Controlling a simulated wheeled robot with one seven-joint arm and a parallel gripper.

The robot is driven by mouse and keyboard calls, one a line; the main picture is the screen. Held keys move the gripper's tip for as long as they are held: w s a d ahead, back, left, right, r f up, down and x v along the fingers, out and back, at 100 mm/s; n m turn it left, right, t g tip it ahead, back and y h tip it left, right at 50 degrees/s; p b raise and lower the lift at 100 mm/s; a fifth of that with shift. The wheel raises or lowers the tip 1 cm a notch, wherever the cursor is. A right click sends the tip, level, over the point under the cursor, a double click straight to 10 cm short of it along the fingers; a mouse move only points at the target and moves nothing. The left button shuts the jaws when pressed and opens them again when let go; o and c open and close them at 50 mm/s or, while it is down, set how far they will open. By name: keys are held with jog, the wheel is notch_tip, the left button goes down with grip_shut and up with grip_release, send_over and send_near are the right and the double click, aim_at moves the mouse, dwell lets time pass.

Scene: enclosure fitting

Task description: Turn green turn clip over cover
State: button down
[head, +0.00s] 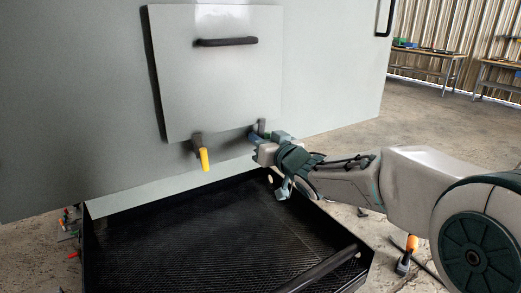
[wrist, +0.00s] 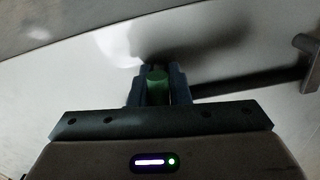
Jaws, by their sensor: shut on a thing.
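The cover (head: 215,85) is a light grey square plate on the front of a large grey enclosure, with a black bar handle (head: 226,41) near its top. My gripper (head: 262,140) is at the cover's lower right edge. In the wrist view my gripper (wrist: 157,88) is shut on the green turn clip (wrist: 156,79), whose green end shows between the two dark fingers. In the head view the clip's grip is hidden by the gripper, and I cannot tell whether it overlaps the cover. A yellow turn clip (head: 203,158) hangs downward at the cover's lower edge.
A black mesh-floored tray (head: 190,240) with a raised rim and a bar stands below the enclosure. An orange-handled tool (head: 410,245) lies on the concrete floor at right. Workbenches (head: 425,52) stand far back right. Small coloured items lie at the left.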

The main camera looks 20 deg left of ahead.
jog(key=shift+r+n+b, duration=0.1)
jog(key=shift+n+b, duration=1.1)
jog(key=shift+n, duration=0.7)
jog(key=c, duration=1.3)
grip_release()
jog(key=shift+c, duration=0.2)
jog(key=v, duration=1.4)
jog(key=shift+p, duration=0.4)
jog(key=shift+w, duration=0.1)
